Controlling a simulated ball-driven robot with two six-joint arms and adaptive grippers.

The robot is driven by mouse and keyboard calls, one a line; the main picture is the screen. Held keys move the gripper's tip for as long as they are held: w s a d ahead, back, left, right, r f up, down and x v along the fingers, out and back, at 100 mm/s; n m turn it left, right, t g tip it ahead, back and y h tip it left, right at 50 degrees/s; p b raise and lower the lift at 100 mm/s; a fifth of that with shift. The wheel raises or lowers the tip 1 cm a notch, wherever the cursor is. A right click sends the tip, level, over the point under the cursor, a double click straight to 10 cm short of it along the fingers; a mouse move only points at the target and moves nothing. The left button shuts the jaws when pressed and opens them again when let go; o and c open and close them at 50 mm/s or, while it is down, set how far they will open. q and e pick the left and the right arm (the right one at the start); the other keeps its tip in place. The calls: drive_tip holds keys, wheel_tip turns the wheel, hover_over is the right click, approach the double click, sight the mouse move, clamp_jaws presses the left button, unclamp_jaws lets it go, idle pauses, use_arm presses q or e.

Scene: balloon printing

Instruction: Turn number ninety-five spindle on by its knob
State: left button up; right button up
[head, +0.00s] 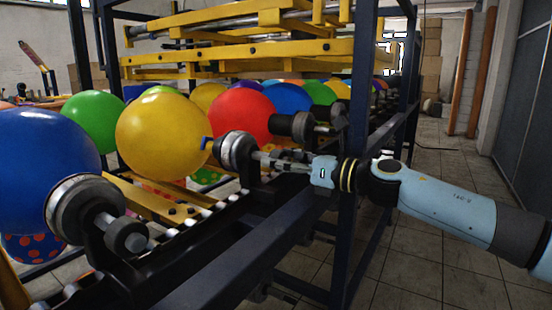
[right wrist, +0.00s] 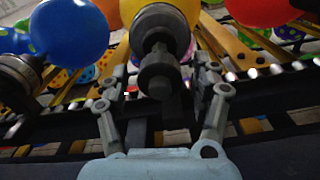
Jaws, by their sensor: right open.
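The spindle (head: 234,150) nearest my right gripper carries a yellow balloon (head: 155,135). In the right wrist view its dark knob (right wrist: 158,76) faces me, with the round spindle body (right wrist: 160,28) behind it. My right gripper (head: 264,158) is open. In the right wrist view its two fingers (right wrist: 161,80) stand on either side of the knob, with gaps showing at both sides. No number is readable on any spindle. My left gripper is not in view.
A spindle (head: 85,208) with a blue balloon (head: 40,160) is at the left. Another spindle (head: 300,127) by a red balloon (head: 240,117) is farther back. A dark rail (head: 240,240) runs below, and a dark upright post (head: 352,240) stands beside my right arm. The tiled floor at right is clear.

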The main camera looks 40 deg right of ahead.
drive_tip(key=shift+c, duration=3.6)
drive_tip(key=c, duration=0.5)
drive_tip(key=shift+o, duration=0.2)
drive_tip(key=shift+r+m+p, duration=0.2)
drive_tip(key=shift+m+p, duration=0.85)
drive_tip(key=shift+m, duration=0.15)
drive_tip(key=m+p, duration=0.4)
drive_tip(key=m, duration=0.1)
drive_tip(key=m+p, duration=0.4)
drive_tip(key=m, duration=0.1)
drive_tip(key=shift+m+p, duration=0.3)
drive_tip(key=shift+m, duration=0.1)
drive_tip(key=shift+m+p, duration=0.9)
drive_tip(key=shift+m, duration=0.3)
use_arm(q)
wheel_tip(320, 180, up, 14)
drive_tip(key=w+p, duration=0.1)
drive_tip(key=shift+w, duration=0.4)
use_arm(e)
drive_tip(key=shift+f+m, duration=0.1)
drive_tip(key=shift+m, duration=0.9)
drive_tip(key=shift+f, duration=0.1)
